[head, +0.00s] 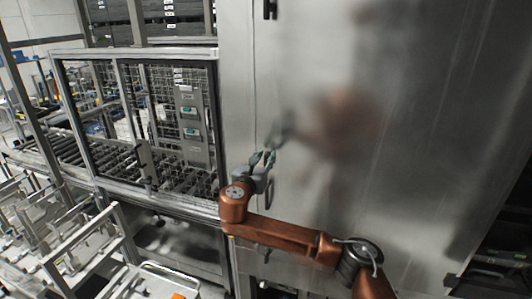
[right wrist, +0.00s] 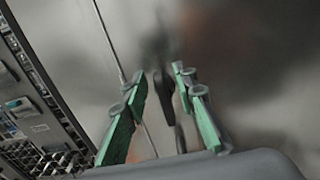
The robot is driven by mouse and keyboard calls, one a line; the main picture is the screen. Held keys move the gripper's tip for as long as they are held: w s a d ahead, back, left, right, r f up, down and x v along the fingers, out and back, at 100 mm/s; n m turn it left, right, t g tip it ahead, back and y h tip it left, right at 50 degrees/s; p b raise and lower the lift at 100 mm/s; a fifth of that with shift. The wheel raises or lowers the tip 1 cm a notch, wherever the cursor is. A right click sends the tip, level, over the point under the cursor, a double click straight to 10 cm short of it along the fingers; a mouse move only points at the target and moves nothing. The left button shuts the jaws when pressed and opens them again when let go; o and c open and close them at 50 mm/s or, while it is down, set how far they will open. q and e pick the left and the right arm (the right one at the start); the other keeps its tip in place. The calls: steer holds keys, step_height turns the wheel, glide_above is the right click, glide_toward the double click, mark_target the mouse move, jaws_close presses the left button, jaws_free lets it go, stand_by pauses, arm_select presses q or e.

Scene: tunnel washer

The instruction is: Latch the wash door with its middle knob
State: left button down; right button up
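The wash door (head: 400,110) is a large brushed-steel panel in the head view, with a blurred reflection of my arm on it. A dark knob (right wrist: 163,90) shows in the right wrist view between the fingers of my right gripper (right wrist: 160,82). The fingers are spread, with visible gaps on both sides of the knob. In the head view my right gripper (head: 263,160) is in front of the door near its left seam and hides the knob. Another dark knob (head: 269,9) sits higher on the door. My left gripper is not in view.
A wire-mesh guard (head: 150,95) with a roller conveyor (head: 95,148) stands left of the door. Metal rails and racks (head: 70,235) fill the lower left. A dark opening with shelving (head: 500,260) is at the lower right.

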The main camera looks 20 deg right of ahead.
steer(key=shift+x, duration=0.75)
steer(key=shift+c, duration=0.6)
jaws_close()
